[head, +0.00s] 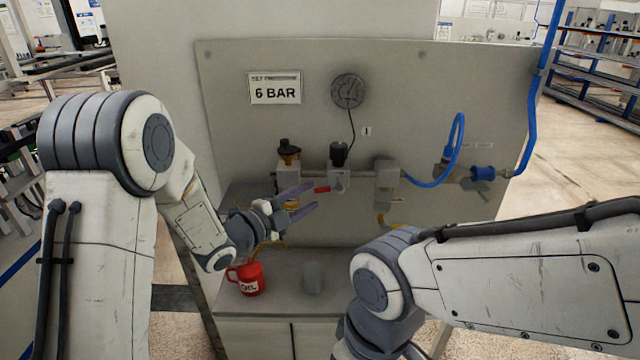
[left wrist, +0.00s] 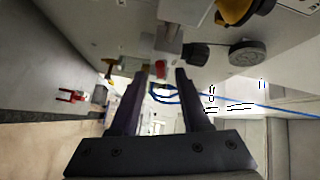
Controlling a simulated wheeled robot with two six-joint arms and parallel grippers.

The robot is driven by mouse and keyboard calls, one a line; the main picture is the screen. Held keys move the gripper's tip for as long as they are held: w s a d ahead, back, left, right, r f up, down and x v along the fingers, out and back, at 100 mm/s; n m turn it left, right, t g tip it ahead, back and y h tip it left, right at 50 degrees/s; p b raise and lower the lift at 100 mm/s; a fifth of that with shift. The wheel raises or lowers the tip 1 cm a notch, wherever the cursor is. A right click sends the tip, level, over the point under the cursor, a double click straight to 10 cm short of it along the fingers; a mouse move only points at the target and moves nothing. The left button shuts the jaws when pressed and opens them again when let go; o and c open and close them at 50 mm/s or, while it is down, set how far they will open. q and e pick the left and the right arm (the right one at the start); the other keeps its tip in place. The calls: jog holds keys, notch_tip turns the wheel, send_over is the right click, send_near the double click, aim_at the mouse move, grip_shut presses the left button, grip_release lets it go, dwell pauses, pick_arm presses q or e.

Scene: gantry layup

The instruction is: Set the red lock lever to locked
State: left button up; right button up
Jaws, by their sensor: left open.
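The red lock lever (head: 322,189) is a short red handle low on the middle unit of the pipe row, below a black knob (head: 339,153). It points left in the head view. My left gripper (head: 313,198) is open, with its two dark fingers reaching right toward the lever. In the left wrist view the red lever (left wrist: 160,70) shows between the tips of the open left gripper (left wrist: 162,74). I cannot tell whether either finger touches it. My right arm shows at the lower right of the head view, but its gripper is out of sight.
A regulator with a dark knob (head: 289,151) stands left of the lever. A gauge (head: 348,91) and a 6 BAR sign (head: 275,88) are above. A blue hose (head: 457,150) loops at right. A red oil can (head: 247,279) and a grey cylinder (head: 313,277) stand on the ledge below.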

aim_at(320, 192)
pick_arm(q)
jog(key=p+x, duration=0.1)
jog(key=x, duration=0.3)
jog(key=shift+r, duration=0.1)
jog(key=shift+w+d, duration=0.25)
jog(key=shift+d, duration=0.05)
pick_arm(e)
notch_tip(320, 192, up, 2)
jog(key=shift+r, duration=0.1)
pick_arm(q)
jog(key=shift+c, duration=0.4)
